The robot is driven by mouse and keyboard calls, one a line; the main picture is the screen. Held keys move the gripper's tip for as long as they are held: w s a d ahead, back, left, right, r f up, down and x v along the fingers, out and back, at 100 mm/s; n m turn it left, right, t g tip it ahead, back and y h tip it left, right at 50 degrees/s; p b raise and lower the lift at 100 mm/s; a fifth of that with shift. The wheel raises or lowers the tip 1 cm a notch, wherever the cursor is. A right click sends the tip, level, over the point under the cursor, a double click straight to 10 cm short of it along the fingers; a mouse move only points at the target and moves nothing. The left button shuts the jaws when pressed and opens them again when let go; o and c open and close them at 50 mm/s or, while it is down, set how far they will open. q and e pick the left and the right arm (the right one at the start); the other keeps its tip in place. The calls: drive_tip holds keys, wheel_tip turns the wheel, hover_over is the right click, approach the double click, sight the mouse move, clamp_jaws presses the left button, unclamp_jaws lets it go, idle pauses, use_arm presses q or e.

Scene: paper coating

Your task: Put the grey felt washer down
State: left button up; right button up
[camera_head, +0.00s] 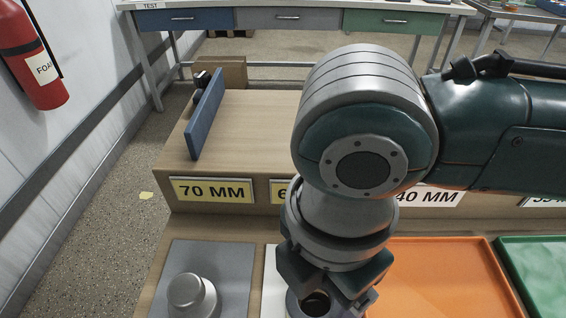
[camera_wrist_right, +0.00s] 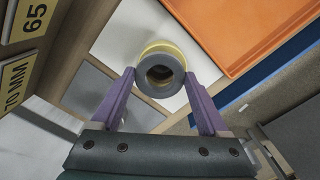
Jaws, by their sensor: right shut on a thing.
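My right gripper (camera_wrist_right: 160,74) is shut on the grey felt washer (camera_wrist_right: 160,92), a thick ring with a dark round hole, held between two purple fingers in the right wrist view. A yellow ring (camera_wrist_right: 152,47) shows just behind the washer, over a white tray (camera_wrist_right: 120,40). I cannot tell whether the washer touches what is below. In the head view my right gripper (camera_head: 325,296) is low at the bottom centre, over the white tray, and the arm hides part of it. My left gripper is not in view.
A grey tray (camera_head: 232,262) with a silver stepped cylinder (camera_head: 190,296) lies left of the gripper. An orange tray (camera_head: 440,275) and a green tray (camera_head: 540,265) lie right. Behind stands a wooden step (camera_head: 250,150) with size labels and an upright blue board (camera_head: 206,115).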

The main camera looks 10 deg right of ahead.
drive_tip(key=shift+f, duration=0.45)
drive_tip(key=o, duration=1.2)
wheel_tip(320, 180, up, 12)
drive_tip(key=r+p, duration=0.1)
drive_tip(key=p, duration=0.1)
drive_tip(key=s+a+f+m+t+y, duration=0.1)
drive_tip(key=s+a+m+y, duration=0.3)
drive_tip(key=m, duration=0.3)
drive_tip(key=s+d+f+m+t+h, duration=0.1)
drive_tip(key=d+m, duration=0.3)
drive_tip(key=s+d+f+m+h, duration=0.1)
drive_tip(key=d+f+m, duration=0.1)
drive_tip(key=d+m, duration=0.3)
drive_tip(key=s+d+f+m+t+h, duration=0.1)
drive_tip(key=s+d+m, duration=0.1)
drive_tip(key=d+m, duration=0.2)
drive_tip(key=shift+d+f+t+h, duration=0.3)
drive_tip(key=shift+d+h, duration=0.1)
drive_tip(key=shift+d, duration=0.3)
